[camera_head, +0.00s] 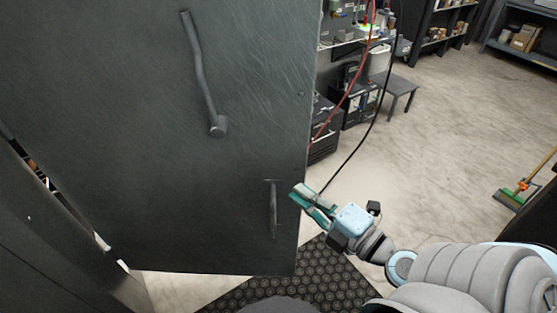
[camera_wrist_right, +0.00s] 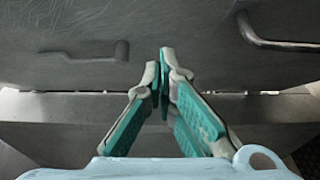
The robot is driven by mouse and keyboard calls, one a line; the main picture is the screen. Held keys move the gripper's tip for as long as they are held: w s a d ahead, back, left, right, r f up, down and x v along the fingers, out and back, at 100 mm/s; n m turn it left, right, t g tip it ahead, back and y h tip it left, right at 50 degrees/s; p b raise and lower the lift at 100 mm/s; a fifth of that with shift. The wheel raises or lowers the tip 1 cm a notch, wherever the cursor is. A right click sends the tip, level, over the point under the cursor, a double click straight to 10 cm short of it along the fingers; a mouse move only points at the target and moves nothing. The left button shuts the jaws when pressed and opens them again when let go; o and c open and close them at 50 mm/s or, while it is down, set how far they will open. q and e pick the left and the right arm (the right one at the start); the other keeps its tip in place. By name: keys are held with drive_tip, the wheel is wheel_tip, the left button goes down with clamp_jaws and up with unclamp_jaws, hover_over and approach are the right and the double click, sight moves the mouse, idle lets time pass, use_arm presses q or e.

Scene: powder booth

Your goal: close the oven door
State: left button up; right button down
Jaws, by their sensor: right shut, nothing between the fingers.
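The oven door (camera_head: 130,130) is a large dark scratched metal panel filling the left of the head view. It carries a long lever handle (camera_head: 203,80) and a smaller bar handle (camera_head: 273,210) near its right edge. The door stands ajar, with a slanting gap at lower left beside a dark panel. My right gripper (camera_head: 296,193) is shut and empty at the door's right edge, just right of the bar handle. In the right wrist view its green fingers (camera_wrist_right: 163,58) meet in front of the door (camera_wrist_right: 180,20); contact is unclear. My left gripper is not in view.
A black studded mat (camera_head: 290,285) lies on the floor below the door. A red and a black hose (camera_head: 365,135) hang behind my right gripper. A grey stool (camera_head: 400,87), shelves (camera_head: 440,30) and a green broom (camera_head: 512,193) stand farther off. Open floor lies to the right.

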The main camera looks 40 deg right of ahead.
drive_tip(key=p, duration=0.1)
approach(263, 150)
drive_tip(key=a, duration=0.3)
drive_tip(key=w+p, duration=0.1)
drive_tip(key=w+d+p, duration=0.1)
drive_tip(key=w, duration=0.1)
drive_tip(key=w+d+p, duration=0.1)
drive_tip(key=p, duration=0.1)
drive_tip(key=shift+w+d, duration=0.1)
drive_tip(key=shift+w, duration=0.25)
